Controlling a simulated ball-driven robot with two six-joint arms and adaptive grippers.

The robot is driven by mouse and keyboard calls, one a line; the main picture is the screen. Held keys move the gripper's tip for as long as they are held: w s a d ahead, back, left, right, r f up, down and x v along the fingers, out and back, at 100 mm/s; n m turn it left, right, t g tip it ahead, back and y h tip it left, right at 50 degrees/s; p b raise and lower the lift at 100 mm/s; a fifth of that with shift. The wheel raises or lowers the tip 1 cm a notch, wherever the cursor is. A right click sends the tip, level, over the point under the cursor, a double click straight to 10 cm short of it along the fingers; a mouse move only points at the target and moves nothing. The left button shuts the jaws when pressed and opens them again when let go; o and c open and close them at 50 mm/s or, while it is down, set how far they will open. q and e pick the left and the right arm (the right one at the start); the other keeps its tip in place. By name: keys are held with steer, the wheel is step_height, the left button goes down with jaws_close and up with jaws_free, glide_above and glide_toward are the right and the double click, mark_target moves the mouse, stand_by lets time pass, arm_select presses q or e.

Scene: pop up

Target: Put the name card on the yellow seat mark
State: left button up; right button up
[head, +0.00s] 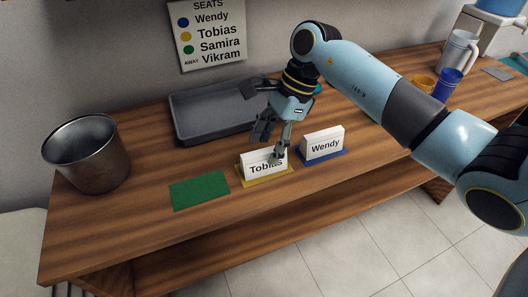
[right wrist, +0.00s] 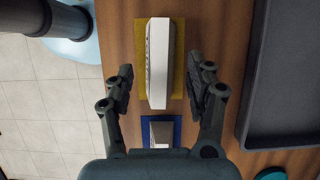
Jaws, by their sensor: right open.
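A white name card reading "Tobias" (head: 257,165) stands upright on the yellow seat mark (head: 268,180). In the right wrist view the card (right wrist: 158,60) lies over the yellow mark (right wrist: 178,70), with yellow showing on both sides. My right gripper (head: 278,148) is just above and behind the card. In the right wrist view its fingers (right wrist: 165,85) are spread, one on each side of the card's near end, with gaps to it. My left gripper is in neither view.
A "Wendy" card (head: 322,144) stands on a blue mark (head: 340,153) to the right. A bare green mark (head: 199,190) lies to the left. A grey tray (head: 196,132) sits behind, a metal bucket (head: 88,155) at far left. A seats sign (head: 208,35) hangs on the wall.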

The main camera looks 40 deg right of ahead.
steer(key=v, duration=0.9)
steer(key=shift+b, duration=0.4)
steer(key=shift+f, duration=0.1)
